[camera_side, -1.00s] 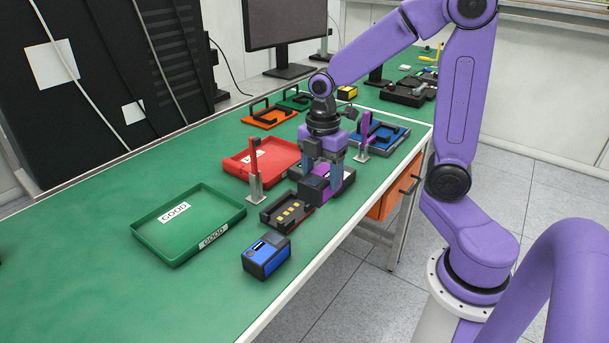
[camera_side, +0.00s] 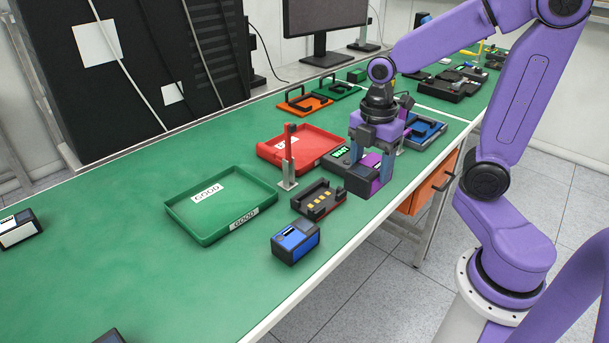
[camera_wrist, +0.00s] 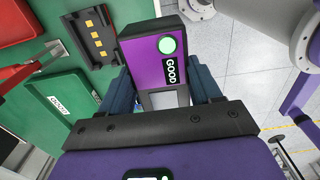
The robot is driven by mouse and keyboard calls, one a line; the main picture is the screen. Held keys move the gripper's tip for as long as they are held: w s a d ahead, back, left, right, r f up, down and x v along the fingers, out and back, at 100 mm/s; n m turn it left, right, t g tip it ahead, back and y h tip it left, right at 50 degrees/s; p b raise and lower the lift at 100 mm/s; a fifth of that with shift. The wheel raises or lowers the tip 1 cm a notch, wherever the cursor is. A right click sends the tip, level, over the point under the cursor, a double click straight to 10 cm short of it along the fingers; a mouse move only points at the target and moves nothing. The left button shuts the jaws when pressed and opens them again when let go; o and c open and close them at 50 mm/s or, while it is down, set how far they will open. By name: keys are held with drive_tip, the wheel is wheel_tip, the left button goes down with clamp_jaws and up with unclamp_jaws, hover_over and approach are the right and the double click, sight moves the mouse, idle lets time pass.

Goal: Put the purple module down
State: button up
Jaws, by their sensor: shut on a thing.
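The purple module (camera_side: 376,186), dark grey and purple, is held between the blue-grey fingers of my gripper (camera_side: 371,171). My gripper is shut on it. In the wrist view the module (camera_wrist: 152,72) shows a lit green round light and a GOOD label on its purple face. It appears raised near the table's front edge, with floor visible beyond it. The green GOOD tray (camera_side: 240,226) is empty, to the left.
A dark dock with gold contacts (camera_side: 318,202) and a blue module (camera_side: 296,242) are to the left. A red post (camera_side: 289,160) stands between the green tray and the red tray (camera_side: 300,143). A blue tray (camera_side: 428,130) is behind right. The table's left part has free room.

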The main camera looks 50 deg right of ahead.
drive_tip(key=shift+w, duration=0.1)
idle(0.5)
drive_tip(key=w+a, duration=0.6)
drive_tip(key=w, duration=0.3)
hover_over(222, 204)
drive_tip(key=f, duration=0.9)
drive_tip(key=shift+s+f, duration=0.2)
drive_tip(key=shift+f, duration=0.1)
drive_tip(key=shift+w+f, duration=0.25)
drive_tip(key=shift+f, duration=1.55)
drive_tip(key=shift+f, duration=0.15)
